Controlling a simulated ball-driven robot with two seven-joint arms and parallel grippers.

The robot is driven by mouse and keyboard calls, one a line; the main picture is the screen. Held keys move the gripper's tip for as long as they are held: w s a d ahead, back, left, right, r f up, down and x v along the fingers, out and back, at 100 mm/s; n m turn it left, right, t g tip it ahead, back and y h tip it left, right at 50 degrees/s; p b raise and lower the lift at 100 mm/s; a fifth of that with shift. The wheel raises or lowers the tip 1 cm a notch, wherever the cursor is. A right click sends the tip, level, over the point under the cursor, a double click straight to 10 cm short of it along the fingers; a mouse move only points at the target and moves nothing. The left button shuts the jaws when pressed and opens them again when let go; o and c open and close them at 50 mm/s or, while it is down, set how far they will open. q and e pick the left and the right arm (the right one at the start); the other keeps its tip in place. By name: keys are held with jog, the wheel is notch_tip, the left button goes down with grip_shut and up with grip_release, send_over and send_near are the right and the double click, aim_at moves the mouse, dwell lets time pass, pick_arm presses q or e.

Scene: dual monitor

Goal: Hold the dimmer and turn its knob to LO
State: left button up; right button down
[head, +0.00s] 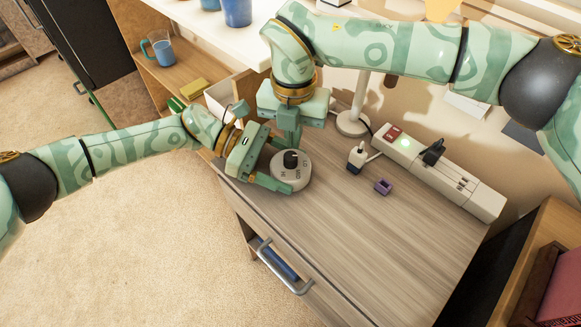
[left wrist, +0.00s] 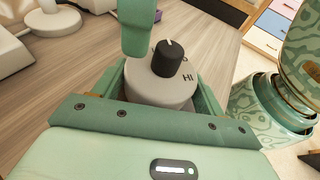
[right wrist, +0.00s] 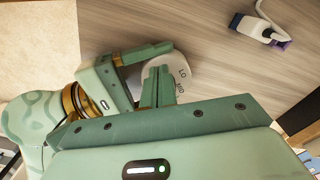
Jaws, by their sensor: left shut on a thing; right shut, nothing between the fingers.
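The dimmer (head: 293,180) is a round light-grey puck with a black knob (head: 291,160) on top, standing on the wooden desk. My left gripper (head: 281,168) is shut on the dimmer's body from the left, with one finger on each side in the left wrist view. There the knob (left wrist: 167,60) has a white pointer line, and HI shows on the near right. My right gripper (head: 290,136) is shut and empty, pointing down close beside the knob; I cannot tell if it touches. In the right wrist view its fingers hide the knob; LO and MID show on the dimmer (right wrist: 182,72).
A white power strip (head: 480,196) with a black plug (head: 433,152) lies at the desk's back right. A white-and-dark plug (head: 357,158), a purple block (head: 383,187) and a lamp base (head: 352,123) are nearer. The desk front is clear above a drawer handle (head: 285,272).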

notch_tip(320, 180, up, 6)
jog(key=shift+f, duration=0.1)
dwell(0.4)
pick_arm(q)
jog(key=o, duration=0.8)
jog(key=shift+o, duration=0.2)
